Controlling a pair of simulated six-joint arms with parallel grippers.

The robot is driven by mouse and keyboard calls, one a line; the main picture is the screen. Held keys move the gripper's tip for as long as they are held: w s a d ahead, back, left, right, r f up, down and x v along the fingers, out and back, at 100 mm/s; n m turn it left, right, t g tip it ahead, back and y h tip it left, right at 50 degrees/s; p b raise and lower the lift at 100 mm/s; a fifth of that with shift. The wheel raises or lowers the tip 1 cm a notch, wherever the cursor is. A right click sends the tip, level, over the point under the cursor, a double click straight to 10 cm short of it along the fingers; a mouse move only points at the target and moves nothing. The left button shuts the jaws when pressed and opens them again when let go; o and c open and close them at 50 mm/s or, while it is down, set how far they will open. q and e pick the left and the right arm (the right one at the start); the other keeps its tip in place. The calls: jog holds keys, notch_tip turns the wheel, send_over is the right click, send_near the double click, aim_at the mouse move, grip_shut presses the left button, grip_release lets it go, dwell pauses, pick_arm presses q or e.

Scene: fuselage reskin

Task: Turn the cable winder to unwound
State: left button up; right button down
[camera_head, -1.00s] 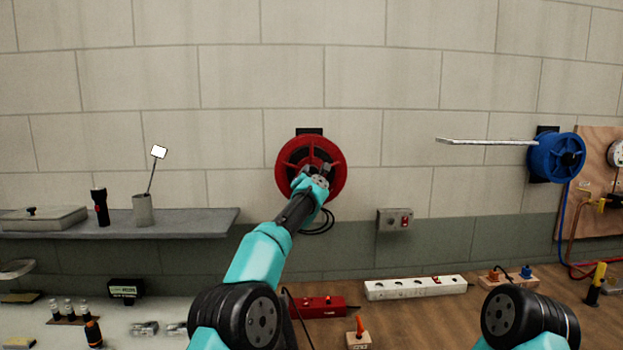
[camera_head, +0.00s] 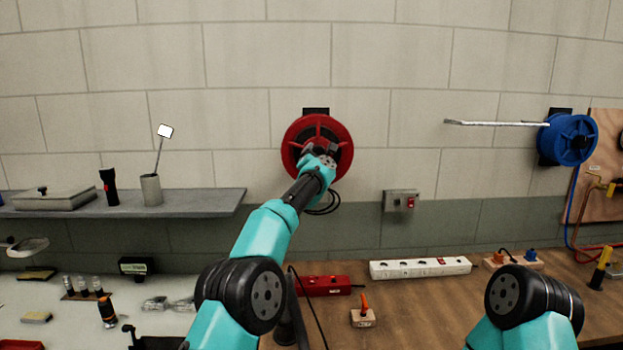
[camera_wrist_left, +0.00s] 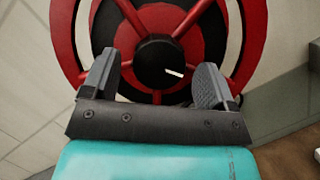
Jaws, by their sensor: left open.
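The cable winder is a red reel (camera_head: 291,138) fixed to the wall, with red spokes and a dark hub. A black cable hangs below it. In the left wrist view the reel's black knob (camera_wrist_left: 158,62) with a white mark shows at the centre of the red spokes (camera_wrist_left: 185,22). My left gripper (camera_head: 324,150) is in front of the reel. In the left wrist view its two fingers (camera_wrist_left: 155,85) are apart, one on each side of the knob, with gaps visible; contact is not seen. My right gripper is not in view.
A grey shelf (camera_head: 215,203) with a flashlight (camera_head: 109,187) and a cup (camera_head: 151,189) is on the left. A blue reel (camera_head: 570,138) is on the right wall. A switch box (camera_head: 401,200) is right of the red reel. Power strips (camera_head: 420,268) lie on the bench below.

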pick_arm(q)
jog(key=shift+s, duration=0.15)
jog(key=v, duration=1.7)
dwell(0.3)
jog(key=shift+o, duration=0.2)
